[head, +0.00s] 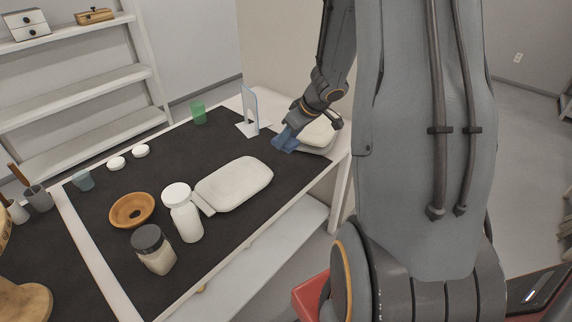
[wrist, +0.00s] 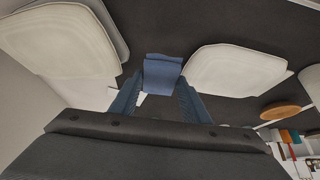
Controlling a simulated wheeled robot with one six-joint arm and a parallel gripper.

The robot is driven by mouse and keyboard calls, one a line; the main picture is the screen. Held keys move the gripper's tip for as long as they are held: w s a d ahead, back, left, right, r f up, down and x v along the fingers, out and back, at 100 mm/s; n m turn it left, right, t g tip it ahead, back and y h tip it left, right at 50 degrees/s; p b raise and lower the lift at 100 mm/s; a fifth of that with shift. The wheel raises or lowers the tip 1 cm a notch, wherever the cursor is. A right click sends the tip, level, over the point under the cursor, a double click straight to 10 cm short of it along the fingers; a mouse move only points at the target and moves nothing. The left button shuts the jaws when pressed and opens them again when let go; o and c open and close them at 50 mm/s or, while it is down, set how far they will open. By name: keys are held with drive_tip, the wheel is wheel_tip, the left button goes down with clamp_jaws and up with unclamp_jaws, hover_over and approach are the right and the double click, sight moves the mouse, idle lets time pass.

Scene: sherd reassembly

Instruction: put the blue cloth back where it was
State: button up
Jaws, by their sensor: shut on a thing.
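The blue cloth (head: 285,139) is at the fingers of my gripper, near the right end of the dark mat in the head view. In the wrist view the cloth (wrist: 161,74) lies between the fingertips as a folded blue piece. My gripper (wrist: 158,95) is shut on the cloth. Its arm reaches in from above right in the head view. I cannot tell whether the cloth touches the mat.
A white rounded slab (head: 235,184) lies mid-mat, and another pale slab (head: 318,133) is beside my gripper. An upright panel (head: 249,108) stands close behind the cloth.

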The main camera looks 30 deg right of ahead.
wheel_tip(320, 180, down, 8)
drive_tip(key=b, duration=0.3)
drive_tip(key=shift+a+f, duration=0.1)
drive_tip(key=shift+f, duration=0.05)
drive_tip(key=o, duration=1)
